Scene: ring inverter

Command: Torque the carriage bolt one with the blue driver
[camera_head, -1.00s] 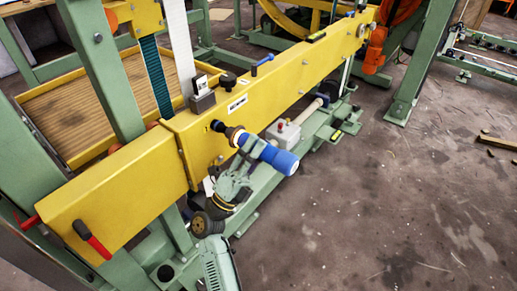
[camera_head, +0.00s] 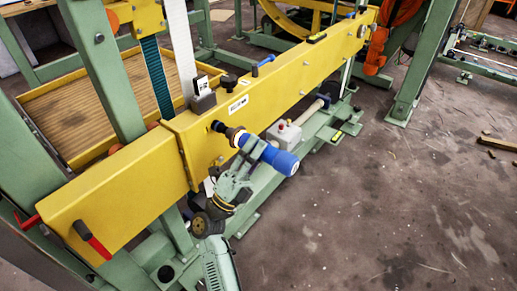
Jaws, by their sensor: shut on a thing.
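The blue driver (camera_head: 280,160) is a thick cylinder with a black nose, tilted down to the right in front of the yellow beam. My gripper (camera_head: 242,162) is shut on it near the middle of its body. The driver's black nose (camera_head: 217,126) points at the beam's front face and appears to meet it. The carriage bolt one is not distinguishable; the driver's nose may be covering it.
The yellow beam (camera_head: 290,85) runs diagonally across the view. A red handle (camera_head: 92,239) sticks out at the beam's left end. The floor at the right is mostly clear.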

